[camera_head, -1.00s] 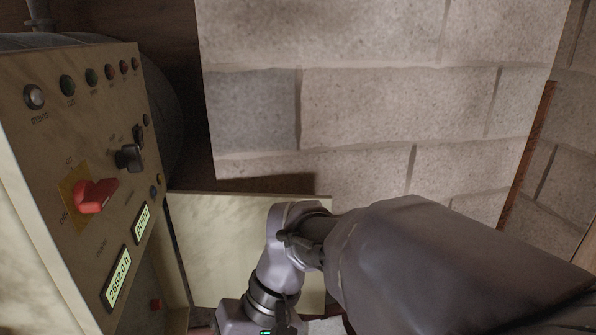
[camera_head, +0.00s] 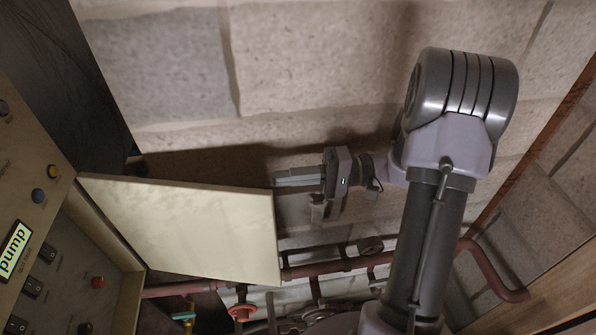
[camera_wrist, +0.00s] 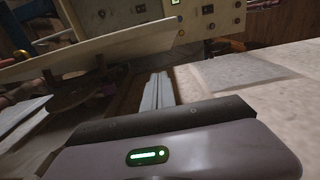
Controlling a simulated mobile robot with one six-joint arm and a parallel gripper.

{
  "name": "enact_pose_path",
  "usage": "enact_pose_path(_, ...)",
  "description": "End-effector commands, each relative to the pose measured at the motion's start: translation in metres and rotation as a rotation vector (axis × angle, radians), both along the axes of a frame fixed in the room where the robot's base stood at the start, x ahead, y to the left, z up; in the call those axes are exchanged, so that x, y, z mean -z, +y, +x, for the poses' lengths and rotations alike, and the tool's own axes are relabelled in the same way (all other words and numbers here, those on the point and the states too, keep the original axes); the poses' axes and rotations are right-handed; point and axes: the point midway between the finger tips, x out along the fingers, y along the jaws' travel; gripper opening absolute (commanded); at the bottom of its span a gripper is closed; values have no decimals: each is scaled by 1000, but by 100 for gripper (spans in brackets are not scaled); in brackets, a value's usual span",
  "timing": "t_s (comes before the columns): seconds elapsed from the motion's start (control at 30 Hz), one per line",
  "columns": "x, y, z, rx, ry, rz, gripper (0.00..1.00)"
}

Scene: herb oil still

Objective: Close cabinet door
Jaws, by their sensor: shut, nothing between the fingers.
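The cabinet door (camera_head: 185,222) is a flat cream panel. It stands open, swung out to the right from the cream control cabinet (camera_head: 95,235). My gripper (camera_head: 277,178) is shut and empty, with its fingers pointing left at the door's right edge, near the upper corner. I cannot tell whether the fingertips touch the door or lie just behind it. In the wrist view the fingers (camera_wrist: 158,92) point away, the door (camera_wrist: 95,45) slants across the upper left, and the cabinet panel (camera_wrist: 205,30) is beyond. The cabinet's open interior shows switches and a red button.
A pale block wall (camera_head: 320,60) stands behind the door and my arm. Red pipes (camera_head: 330,268) run low along it, with a red valve wheel (camera_head: 242,312) below the door. A wooden edge (camera_head: 540,300) is at the lower right.

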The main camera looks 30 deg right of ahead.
Motion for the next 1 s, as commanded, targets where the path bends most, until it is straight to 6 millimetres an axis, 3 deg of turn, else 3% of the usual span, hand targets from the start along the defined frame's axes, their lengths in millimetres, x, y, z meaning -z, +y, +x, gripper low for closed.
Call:
enact_pose_path(0.2, 0, 45, 15, -5, 0, -1, 0)
enact_pose_path(0.4, 0, 62, -9, 0, 2, 0, 0)
enact_pose_path(1.0, 1, 67, -18, 4, 1, -1, 0)
